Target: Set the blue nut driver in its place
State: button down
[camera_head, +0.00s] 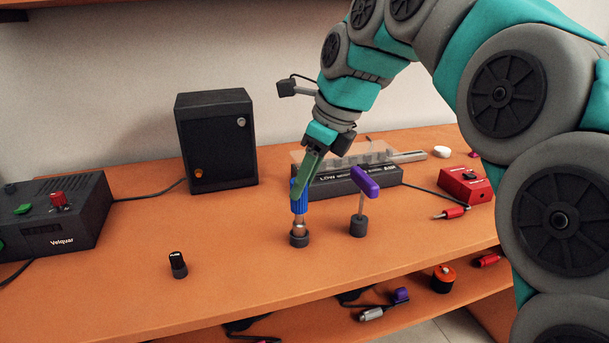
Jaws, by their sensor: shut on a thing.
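The blue nut driver (299,203) stands about upright, with its blue handle on top and its metal shaft pointing down. Its lower end meets a small dark round holder (299,239) on the orange table; I cannot tell how deep it sits. My gripper (300,187) comes down from the upper right and is shut on the blue handle. Its fingers hide part of the handle's top.
A purple-handled T-shaped tool (365,183) stands in a similar holder just to the right. A black box (216,141) stands at back left. A small dark knob (178,265) stands front left. The table (235,285) front is mostly clear.

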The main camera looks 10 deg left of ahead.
jog(key=shift+f, duration=0.85)
jog(key=shift+c, duration=2.2)
grip_release()
jog(key=v, duration=0.7)
jog(key=shift+r, duration=0.4)
jog(key=shift+d, duration=0.15)
jog(key=s+d+f+n+g+h, duration=0.1)
jog(key=s+d+f+n+h, duration=0.1)
jog(key=s+d+f+n, duration=0.8)
jog(key=s+d+f+n+g+h, duration=0.1)
jog(key=s+d+f+n+h, duration=0.1)
jog(key=s+d+f+n, duration=0.8)
jog(key=s+d+f, duration=0.4)
jog(key=s+f, duration=0.2)
jog(key=f, duration=0.3)
jog(key=shift+s+d+g, duration=0.25)
jog(key=shift+d+g, duration=0.05)
jog(key=shift+d, duration=0.05)
